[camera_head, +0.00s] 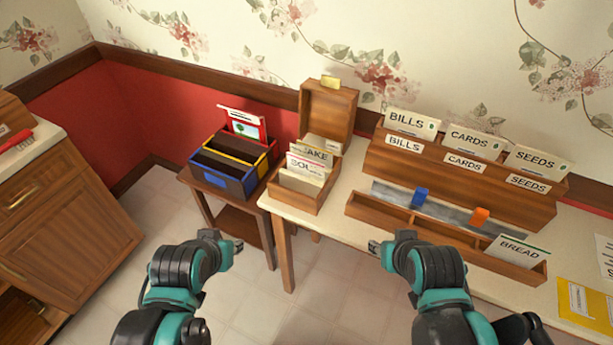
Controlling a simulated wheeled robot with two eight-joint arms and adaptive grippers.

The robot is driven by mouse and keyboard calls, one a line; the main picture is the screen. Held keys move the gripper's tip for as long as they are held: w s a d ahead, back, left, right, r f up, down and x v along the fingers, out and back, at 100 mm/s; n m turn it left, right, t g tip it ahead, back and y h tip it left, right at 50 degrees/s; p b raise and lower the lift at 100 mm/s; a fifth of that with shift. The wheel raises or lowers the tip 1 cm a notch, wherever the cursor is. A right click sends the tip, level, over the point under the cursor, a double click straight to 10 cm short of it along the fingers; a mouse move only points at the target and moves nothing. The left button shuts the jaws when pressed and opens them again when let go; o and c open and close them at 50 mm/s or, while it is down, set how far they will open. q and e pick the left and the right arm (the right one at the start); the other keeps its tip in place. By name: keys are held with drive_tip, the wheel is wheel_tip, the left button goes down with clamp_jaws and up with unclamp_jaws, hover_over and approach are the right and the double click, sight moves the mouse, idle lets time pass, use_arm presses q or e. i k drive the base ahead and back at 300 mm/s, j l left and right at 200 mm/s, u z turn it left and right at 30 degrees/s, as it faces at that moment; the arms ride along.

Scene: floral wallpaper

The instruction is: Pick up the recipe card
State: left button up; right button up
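A white card lettered BREAD (518,251) leans in the right end of a long low wooden tray (375,212) on the table. A wooden recipe box (291,196) with its lid up holds several cards, among them one reading SOU… (305,166) and one reading …AKE (317,152); their lower parts are hidden. My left gripper (236,246) is over the floor, below the small side table. Neither appears to hold anything, but the finger gaps are too small to judge.
A wooden rack (385,166) labelled BILLS, CARDS and SEEDS stands behind the tray. A multicoloured file box (206,181) sits on the side table. A yellow folder (583,304) lies at right.

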sight(506, 248)
drive_tip(key=z, duration=1.85)
